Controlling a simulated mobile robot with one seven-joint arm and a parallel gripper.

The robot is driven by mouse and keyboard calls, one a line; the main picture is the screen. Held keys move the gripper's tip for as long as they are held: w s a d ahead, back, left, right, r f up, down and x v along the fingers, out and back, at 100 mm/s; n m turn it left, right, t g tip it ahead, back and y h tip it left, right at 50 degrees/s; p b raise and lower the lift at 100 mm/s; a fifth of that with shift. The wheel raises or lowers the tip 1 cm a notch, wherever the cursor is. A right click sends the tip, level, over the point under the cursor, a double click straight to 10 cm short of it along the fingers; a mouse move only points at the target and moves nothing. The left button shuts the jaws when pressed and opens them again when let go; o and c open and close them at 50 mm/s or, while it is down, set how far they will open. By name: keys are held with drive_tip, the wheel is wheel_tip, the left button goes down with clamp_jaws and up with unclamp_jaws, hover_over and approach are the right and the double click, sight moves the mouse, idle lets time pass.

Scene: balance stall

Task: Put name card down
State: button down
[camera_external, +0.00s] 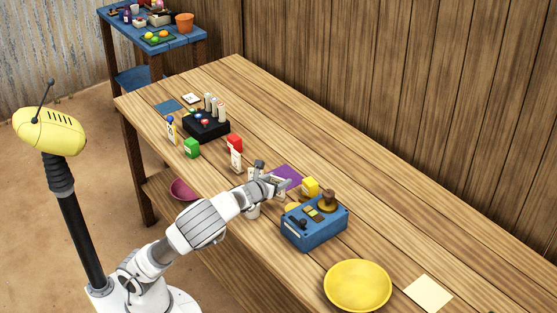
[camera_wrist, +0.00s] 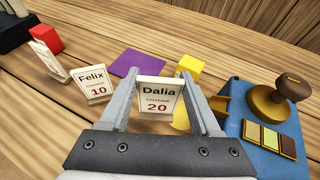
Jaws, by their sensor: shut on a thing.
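A white name card reading "Dalia" and "20" (camera_wrist: 158,94) is upright between my gripper's fingers (camera_wrist: 160,82), facing the wrist camera. My gripper (camera_external: 277,184) is shut on it above the wooden table, left of the blue box. Whether the card's lower edge touches the table I cannot tell. A second card reading "Felix" and "10" (camera_wrist: 92,86) stands on the table to its left. A third card (camera_wrist: 49,62), seen at an angle, stands farther left. In the external view my gripper mostly hides the held card.
A purple square (camera_wrist: 139,62) lies behind the card. A yellow cube (camera_wrist: 190,66) and a blue box (camera_wrist: 264,124) with a brown-handled stamp (camera_wrist: 283,94) are on the right. A red cube (camera_external: 234,142), green cube (camera_external: 191,148) and black tray (camera_external: 205,128) are farther left; a yellow plate (camera_external: 357,285) is front right.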

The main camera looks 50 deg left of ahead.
sight(278, 196)
drive_tip(key=shift+f+b, duration=1.2)
drive_tip(key=shift+f, duration=0.8)
drive_tip(key=shift+f, duration=0.2)
drive_tip(key=shift+c, duration=0.5)
unclamp_jaws()
drive_tip(key=shift+r, duration=0.15)
